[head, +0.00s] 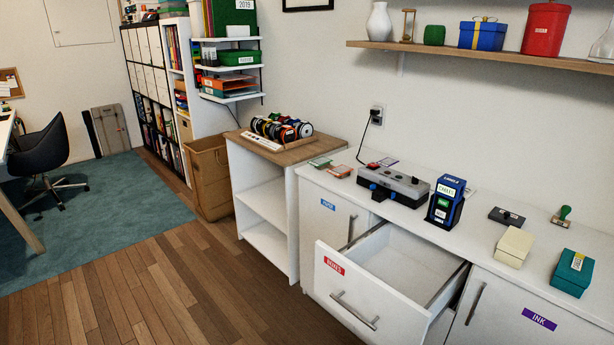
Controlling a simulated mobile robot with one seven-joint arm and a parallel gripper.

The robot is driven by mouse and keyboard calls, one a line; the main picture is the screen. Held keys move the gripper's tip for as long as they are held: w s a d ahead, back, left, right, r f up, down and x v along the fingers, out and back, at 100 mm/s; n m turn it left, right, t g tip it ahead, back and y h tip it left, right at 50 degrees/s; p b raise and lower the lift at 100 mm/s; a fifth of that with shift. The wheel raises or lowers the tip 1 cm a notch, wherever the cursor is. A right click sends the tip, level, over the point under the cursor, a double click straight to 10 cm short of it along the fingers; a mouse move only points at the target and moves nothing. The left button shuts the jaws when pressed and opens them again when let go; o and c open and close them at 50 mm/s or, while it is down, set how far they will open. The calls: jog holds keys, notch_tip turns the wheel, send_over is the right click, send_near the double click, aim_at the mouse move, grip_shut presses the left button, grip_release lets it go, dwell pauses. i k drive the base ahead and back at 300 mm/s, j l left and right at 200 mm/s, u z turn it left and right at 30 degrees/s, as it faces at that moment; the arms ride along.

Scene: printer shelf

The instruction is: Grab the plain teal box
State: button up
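A teal box (572,272) stands on the white counter (480,238) at the far right, close to the front edge. It has a closed lid with a small yellow and white label or band on top. A cream box (513,246) stands just left of it, with a small gap between them. No part of my gripper shows in the head view, so I cannot see its place or what it holds.
A drawer (385,262) with a red label is pulled out below the counter and is empty where visible. A blue stamp holder (446,200), a grey-blue device (393,185) and stamps (562,216) stand on the counter. A wooden shelf (470,52) holds other boxes.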

aim_at(572, 282)
jog(key=z, duration=1.5)
